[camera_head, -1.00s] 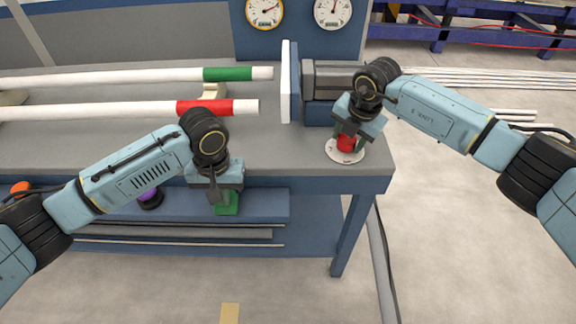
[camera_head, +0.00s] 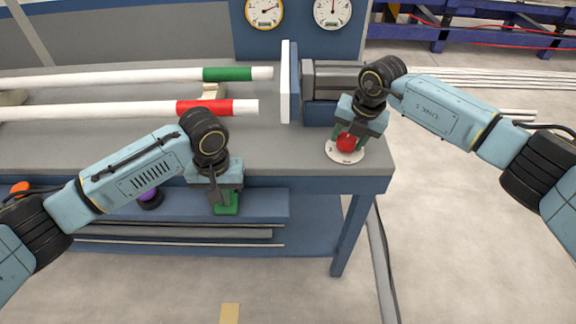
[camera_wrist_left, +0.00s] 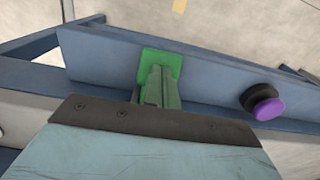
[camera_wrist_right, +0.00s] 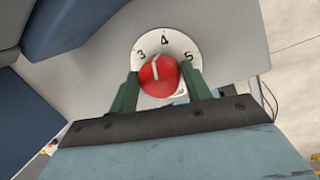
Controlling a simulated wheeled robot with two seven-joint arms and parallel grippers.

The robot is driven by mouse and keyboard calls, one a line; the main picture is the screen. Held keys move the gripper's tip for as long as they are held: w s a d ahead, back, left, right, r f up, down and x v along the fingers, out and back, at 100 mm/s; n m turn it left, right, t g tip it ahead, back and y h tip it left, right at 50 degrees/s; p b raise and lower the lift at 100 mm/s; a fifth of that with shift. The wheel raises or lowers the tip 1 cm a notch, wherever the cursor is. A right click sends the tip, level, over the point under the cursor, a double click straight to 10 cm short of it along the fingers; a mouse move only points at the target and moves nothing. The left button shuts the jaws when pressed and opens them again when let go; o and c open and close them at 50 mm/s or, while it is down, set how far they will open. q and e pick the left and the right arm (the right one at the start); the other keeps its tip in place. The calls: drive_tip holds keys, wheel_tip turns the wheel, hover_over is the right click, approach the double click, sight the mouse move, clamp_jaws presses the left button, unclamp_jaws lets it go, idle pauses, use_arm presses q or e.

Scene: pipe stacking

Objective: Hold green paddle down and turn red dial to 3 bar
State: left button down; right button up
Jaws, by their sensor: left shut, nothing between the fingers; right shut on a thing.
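The green paddle (camera_head: 227,204) is on the bench's front face below the tabletop; it also shows in the left wrist view (camera_wrist_left: 168,57). My left gripper (camera_head: 222,194) is shut and empty, its tips against the paddle as far as I can tell. The red dial (camera_head: 347,143) sits on a white round scale (camera_head: 345,156) at the tabletop's right corner. My right gripper (camera_wrist_right: 158,88) is shut on the red dial (camera_wrist_right: 159,80), one green finger on each side. In the right wrist view, the dial's white mark points between 3 and 4.
Two gauges hang on the back panel: one orange-rimmed (camera_head: 264,11), one white (camera_head: 332,11). A purple knob (camera_wrist_left: 270,108) is beside the paddle. Pipes with green (camera_head: 227,74) and red (camera_head: 205,107) bands lie on the bench (camera_head: 265,155). A clamp-like machine (camera_head: 330,80) stands behind the dial.

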use_arm(q)
drive_tip(key=shift+s+f, duration=0.15)
drive_tip(key=shift+f, duration=0.15)
use_arm(e)
drive_tip(key=shift+w+a+r+n, duration=0.1)
drive_tip(key=shift+a+r+n, duration=0.25)
drive_tip(key=shift+a, duration=0.1)
drive_tip(key=n, duration=0.3)
drive_tip(key=shift+g+y, duration=0.3)
drive_tip(key=shift+y, duration=0.1)
use_arm(q)
drive_tip(key=shift+r, duration=2.2)
use_arm(e)
drive_tip(key=shift+f, duration=0.15)
use_arm(q)
drive_tip(key=shift+w, duration=0.2)
use_arm(e)
drive_tip(key=o, duration=0.5)
use_arm(q)
drive_tip(key=shift+a, duration=0.1)
use_arm(e)
drive_tip(key=shift+o, duration=1.4)
drive_tip(key=shift+f, duration=0.1)
drive_tip(key=shift+d+f, duration=0.1)
drive_tip(key=shift+d, duration=0.15)
